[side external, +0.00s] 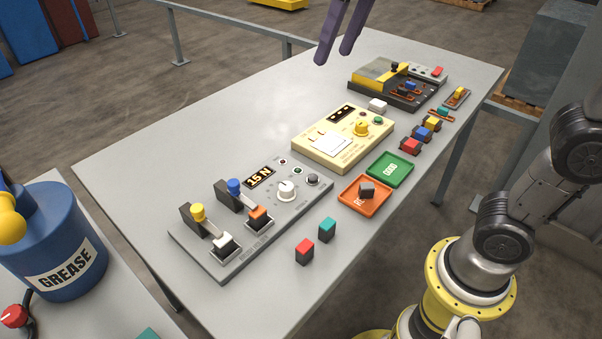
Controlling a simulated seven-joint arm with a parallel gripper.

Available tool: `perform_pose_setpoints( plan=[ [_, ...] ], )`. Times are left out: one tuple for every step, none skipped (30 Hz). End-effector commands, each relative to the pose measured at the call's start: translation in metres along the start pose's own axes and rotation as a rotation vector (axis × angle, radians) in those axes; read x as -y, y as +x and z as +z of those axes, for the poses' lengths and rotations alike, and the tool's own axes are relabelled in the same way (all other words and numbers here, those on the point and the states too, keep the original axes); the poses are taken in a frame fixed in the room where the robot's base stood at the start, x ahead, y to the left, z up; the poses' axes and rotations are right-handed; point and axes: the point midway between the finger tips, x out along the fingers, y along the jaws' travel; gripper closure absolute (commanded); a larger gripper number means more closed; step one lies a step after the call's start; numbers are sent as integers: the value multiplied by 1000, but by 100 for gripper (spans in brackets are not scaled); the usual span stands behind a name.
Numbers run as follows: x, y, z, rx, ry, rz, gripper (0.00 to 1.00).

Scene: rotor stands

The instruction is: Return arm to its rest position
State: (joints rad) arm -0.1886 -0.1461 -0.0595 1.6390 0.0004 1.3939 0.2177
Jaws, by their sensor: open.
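My gripper (343,40) hangs at the top of the side external view, above the far side of the grey table (135,165). Its two dark purple fingers point down, apart, with nothing between them. The upper part of the gripper is cut off by the picture's top edge. My arm's lower links and yellow base stand at the right, beside the table's near edge. The fingers appear clear of the table and of everything on it.
A grey panel with levers (238,245), a cream tester (330,155) and a black and yellow device (385,82) line the table. A green tray (377,172) and an orange tray (352,204) holding a dark block (367,190) lie near the front. Several small coloured blocks stand nearby.

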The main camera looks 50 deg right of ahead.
Motion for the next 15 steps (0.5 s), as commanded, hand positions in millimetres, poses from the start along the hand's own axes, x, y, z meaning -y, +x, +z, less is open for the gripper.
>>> perform_pose_setpoints(
  plan=[
    [-12, -3, 19, -23, 15, 4, 38],
    [-18, -3, 29, -34, 21, 6, 38],
    [-26, -2, 43, -51, 29, 9, 38],
    [-31, 0, 54, -63, 34, 12, 38],
    [-36, 2, 65, -74, 38, 15, 38],
    [-43, 7, 79, -90, 44, 20, 38],
    [-47, 11, 90, -101, 47, 23, 38],
    [-51, 16, 102, -113, 49, 26, 38],
    [-56, 23, 117, -127, 51, 32, 38],
    [-60, 30, 128, -136, 51, 35, 38],
    [-62, 37, 138, -144, 50, 39, 38],
    [-66, 47, 150, -153, 47, 43, 38],
    [-68, 54, 158, -159, 43, 46, 38],
    [-69, 62, 166, -161, 37, 48, 38],
    [-71, 71, 174, -163, 29, 51, 38]
  ],
)
